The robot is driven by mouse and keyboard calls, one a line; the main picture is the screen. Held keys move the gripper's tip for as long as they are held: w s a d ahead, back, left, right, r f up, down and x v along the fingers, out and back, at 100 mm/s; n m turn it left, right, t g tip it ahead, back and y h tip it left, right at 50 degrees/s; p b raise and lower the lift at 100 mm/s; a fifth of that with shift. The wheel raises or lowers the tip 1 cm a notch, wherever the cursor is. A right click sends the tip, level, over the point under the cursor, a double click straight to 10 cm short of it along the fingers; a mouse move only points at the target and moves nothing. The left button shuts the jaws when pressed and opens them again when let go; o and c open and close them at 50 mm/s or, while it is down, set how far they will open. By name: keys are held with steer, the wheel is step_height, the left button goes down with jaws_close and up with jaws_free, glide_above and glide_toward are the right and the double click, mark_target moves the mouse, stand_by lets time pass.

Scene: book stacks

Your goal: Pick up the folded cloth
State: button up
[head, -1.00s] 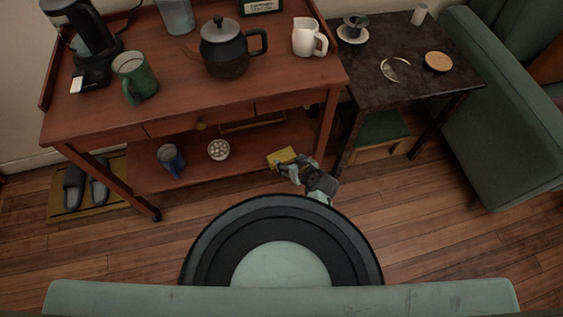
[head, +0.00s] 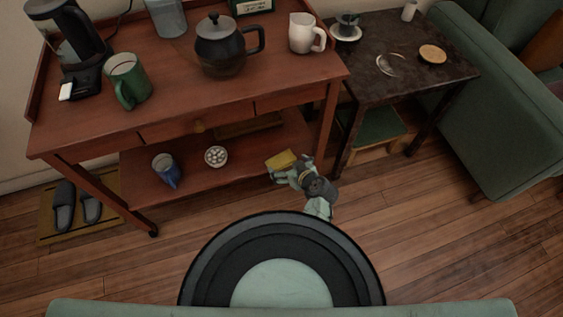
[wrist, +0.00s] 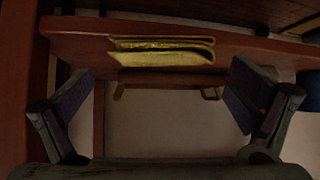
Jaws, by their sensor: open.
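The folded cloth (head: 281,159) is yellow and lies on the lower shelf (head: 190,196) of the red-brown wooden cart, near the shelf's right front edge. In the wrist view the folded cloth (wrist: 163,51) shows edge-on as stacked yellow layers on the shelf (wrist: 75,40). My gripper (head: 283,172) is just in front of the cloth in the head view. In the wrist view my gripper (wrist: 157,88) has its two fingers wide apart, with the cloth ahead of the gap between them. Nothing is held. Whether a fingertip touches the cloth I cannot tell.
A cart leg (head: 325,125) rises close to the right. The cart's top (head: 180,100) overhangs the shelf. Floor in front is clear.

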mark_target(283, 161)
steer(key=b+x, duration=0.1)
steer(key=x, duration=0.3)
steer(key=shift+a, duration=0.1)
steer(key=shift+c, duration=0.4)
steer(key=c, duration=0.4)
steer(key=shift+w, duration=0.1)
